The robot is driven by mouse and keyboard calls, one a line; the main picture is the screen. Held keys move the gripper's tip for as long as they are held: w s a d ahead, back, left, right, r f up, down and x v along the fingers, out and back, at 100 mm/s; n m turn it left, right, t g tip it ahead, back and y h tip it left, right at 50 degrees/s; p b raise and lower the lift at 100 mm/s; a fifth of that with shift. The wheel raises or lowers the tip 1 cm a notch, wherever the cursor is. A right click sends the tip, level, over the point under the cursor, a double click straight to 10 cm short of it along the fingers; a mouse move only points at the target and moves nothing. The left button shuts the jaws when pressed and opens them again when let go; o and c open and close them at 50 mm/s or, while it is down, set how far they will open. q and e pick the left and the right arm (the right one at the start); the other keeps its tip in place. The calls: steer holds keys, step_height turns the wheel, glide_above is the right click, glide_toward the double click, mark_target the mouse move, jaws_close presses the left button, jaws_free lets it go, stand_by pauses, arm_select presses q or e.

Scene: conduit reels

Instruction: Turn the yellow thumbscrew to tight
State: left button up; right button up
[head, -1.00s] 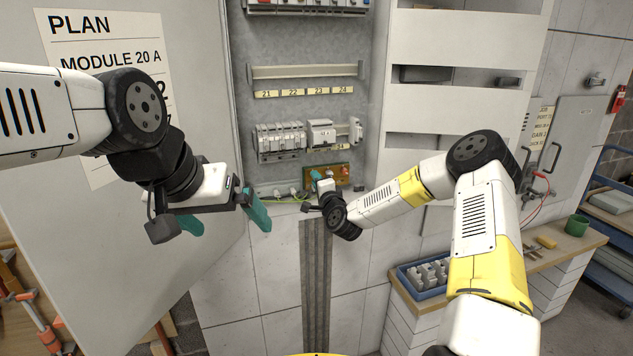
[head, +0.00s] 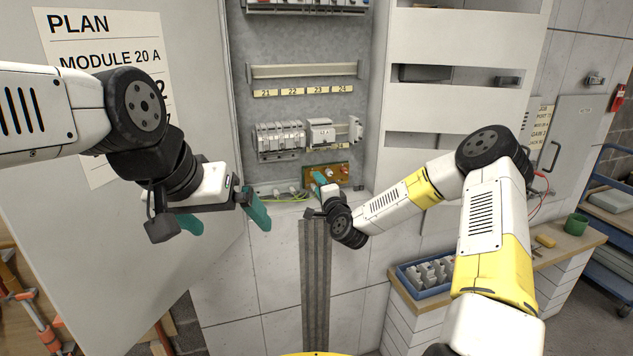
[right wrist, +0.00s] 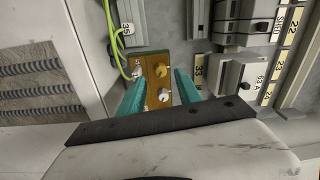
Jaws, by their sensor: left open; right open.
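A copper-coloured plate (right wrist: 151,88) in a green-edged block shows in the right wrist view, with several round knobs on it. A yellowish knob (right wrist: 163,70), which looks like the yellow thumbscrew, sits on its upper right part. A pale silvery knob (right wrist: 164,95) is below it. In the head view the plate (head: 337,168) is at the bottom of the cabinet. My right gripper (right wrist: 160,77) is open, its teal fingers on either side of the knobs; contact cannot be told. My left gripper (head: 226,220) is open and empty before the open door.
Breaker modules (head: 281,136) are on a rail above the plate. Green-yellow wires (head: 287,195) run beside it. A grey cable duct (head: 315,285) drops below. A blue tray (head: 428,275) and a green cup (head: 577,225) stand on the right bench.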

steer(key=shift+v, duration=2.15)
